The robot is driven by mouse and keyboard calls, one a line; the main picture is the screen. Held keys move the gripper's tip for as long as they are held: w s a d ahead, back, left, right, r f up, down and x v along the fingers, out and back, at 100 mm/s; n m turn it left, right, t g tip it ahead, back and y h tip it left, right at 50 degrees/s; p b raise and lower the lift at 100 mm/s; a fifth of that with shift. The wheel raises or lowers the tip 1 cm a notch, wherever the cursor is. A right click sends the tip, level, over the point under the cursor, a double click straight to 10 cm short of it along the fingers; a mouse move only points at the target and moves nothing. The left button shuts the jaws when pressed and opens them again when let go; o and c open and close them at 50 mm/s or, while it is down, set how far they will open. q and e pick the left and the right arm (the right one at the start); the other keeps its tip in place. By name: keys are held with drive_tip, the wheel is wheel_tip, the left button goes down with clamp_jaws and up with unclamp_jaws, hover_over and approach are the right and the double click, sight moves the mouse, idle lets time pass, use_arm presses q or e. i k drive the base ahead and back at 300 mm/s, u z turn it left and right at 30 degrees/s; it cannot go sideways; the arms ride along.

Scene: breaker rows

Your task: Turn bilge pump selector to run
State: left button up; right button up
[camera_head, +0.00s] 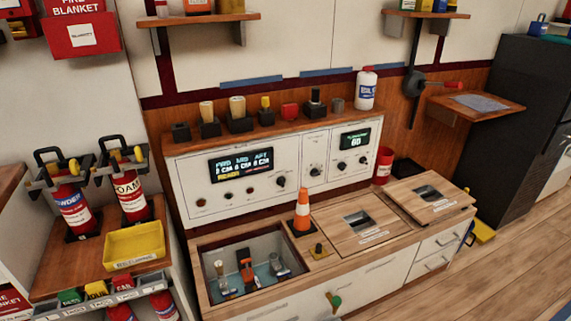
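A white control panel (235,199) stands upright at the back of the wooden counter. Its left display (240,163) shows "FWD MID AFT" with a yellow line below. A black knob (281,182) sits to the lower right of that display, with small round controls (228,195) to its left. Another knob (315,172) with a dial above it is on the middle section. The right display (355,139) has several dark knobs (341,166) below it. The labels are too small to read, so I cannot tell which knob is the bilge pump selector. Neither gripper shows.
An orange cone (302,211) stands on the counter before the panel. An open recess (209,280) with upright handles is at the front left. Two extinguishers (132,203) and a yellow tray (134,246) stand left. A shelf with several switch-like objects (238,115) runs above the panel.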

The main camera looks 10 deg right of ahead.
sight(281, 181)
drive_tip(key=k, duration=0.55)
drive_tip(key=u, duration=0.6)
drive_tip(key=i, duration=1.65)
drive_tip(key=z, duration=0.25)
